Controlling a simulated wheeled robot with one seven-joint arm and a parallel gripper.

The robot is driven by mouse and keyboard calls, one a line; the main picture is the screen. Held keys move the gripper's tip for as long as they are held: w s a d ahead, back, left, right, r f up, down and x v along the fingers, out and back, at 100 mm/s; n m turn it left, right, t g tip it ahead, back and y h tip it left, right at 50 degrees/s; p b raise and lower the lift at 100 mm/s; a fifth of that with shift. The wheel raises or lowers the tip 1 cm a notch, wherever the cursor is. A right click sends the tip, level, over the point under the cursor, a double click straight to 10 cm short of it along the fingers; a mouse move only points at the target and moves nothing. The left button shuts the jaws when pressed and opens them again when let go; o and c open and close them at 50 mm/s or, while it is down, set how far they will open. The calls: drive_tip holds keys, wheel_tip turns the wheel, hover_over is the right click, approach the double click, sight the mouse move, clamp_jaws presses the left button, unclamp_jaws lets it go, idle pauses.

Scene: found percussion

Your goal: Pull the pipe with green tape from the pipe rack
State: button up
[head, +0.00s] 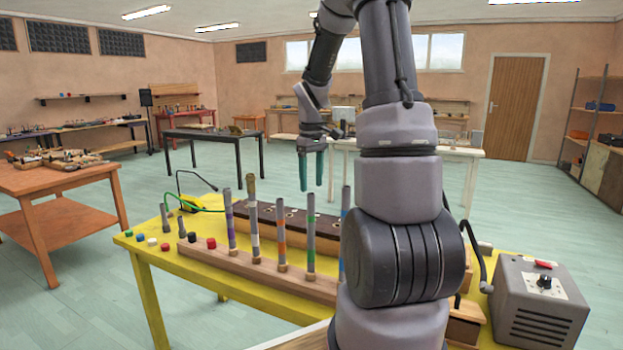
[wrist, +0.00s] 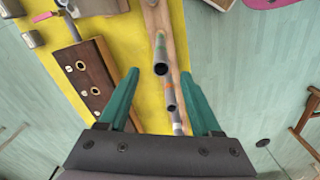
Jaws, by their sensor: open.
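The pipe with green tape (head: 311,232) is grey and stands upright in the wooden pipe rack (head: 215,260), between the pipe with orange tape (head: 281,235) and the pipe with blue tape, partly hidden by my arm. My gripper (head: 311,187) is open and empty, fingers pointing down, with its tips close to the height of that pipe's top. In the wrist view, the green-taped pipe (wrist: 160,52) shows its open end between the two fingertips (wrist: 160,76). I see no contact with the fingers.
Pipes with white tape (head: 253,220) and purple tape (head: 229,220) stand further left. A dark board with holes (head: 325,222) lies behind the rack on the yellow table (head: 205,283). Several small coloured caps lie at the left. A grey box (head: 540,305) is at the right.

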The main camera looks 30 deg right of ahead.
sight(311, 194)
wheel_tip(311, 194, down, 10)
drive_tip(key=shift+f, duration=0.25)
drive_tip(key=shift+a, duration=0.1)
clamp_jaws()
drive_tip(key=shift+r, duration=1.65)
drive_tip(key=shift+r, duration=1.35)
